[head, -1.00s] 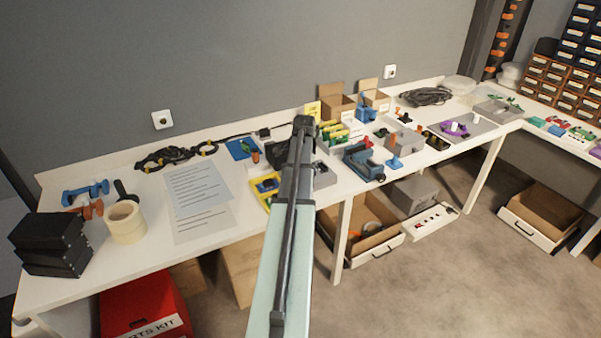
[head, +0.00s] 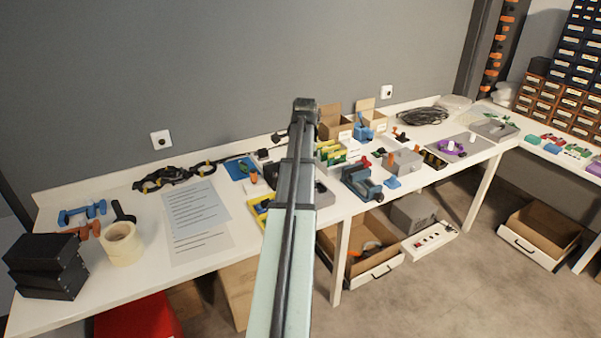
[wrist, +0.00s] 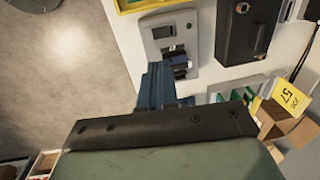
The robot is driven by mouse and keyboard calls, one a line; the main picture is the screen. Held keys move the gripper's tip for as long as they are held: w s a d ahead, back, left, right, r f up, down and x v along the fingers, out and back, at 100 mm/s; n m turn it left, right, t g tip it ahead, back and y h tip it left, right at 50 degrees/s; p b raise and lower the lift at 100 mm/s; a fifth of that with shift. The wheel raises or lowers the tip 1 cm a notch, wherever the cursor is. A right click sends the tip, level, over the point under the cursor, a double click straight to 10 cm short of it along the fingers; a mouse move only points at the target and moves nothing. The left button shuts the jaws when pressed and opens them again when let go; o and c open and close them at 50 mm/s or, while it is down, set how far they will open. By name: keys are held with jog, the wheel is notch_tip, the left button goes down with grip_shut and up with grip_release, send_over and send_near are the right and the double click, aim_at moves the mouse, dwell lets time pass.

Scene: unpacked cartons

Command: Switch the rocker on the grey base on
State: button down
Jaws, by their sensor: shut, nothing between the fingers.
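A light grey base (wrist: 189,22) shows in the wrist view, above the middle. It carries a dark rectangular part with a paler middle (wrist: 164,31) and a smaller dark part (wrist: 180,60) lower down. I cannot tell for sure which is the rocker, or its position. My gripper (wrist: 158,70) is shut and empty, with its blue-grey fingers at the lower edge of the base, beside the smaller dark part. Whether they touch it is unclear. In the head view my arm hides the gripper and most of the base; a grey edge (head: 322,192) shows right of the arm.
A black box with a round knob (wrist: 242,38) stands close right of the base in the wrist view. A yellow tray edge (wrist: 140,5) lies above it. Open floor lies left.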

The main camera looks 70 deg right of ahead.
jog(key=shift+r, duration=0.4)
jog(key=shift+w+d, duration=0.45)
jog(key=shift+d, duration=0.05)
jog(key=f, duration=0.9)
jog(key=w+d+f, duration=0.1)
jog(key=f, duration=0.4)
jog(key=shift+w+d, duration=0.1)
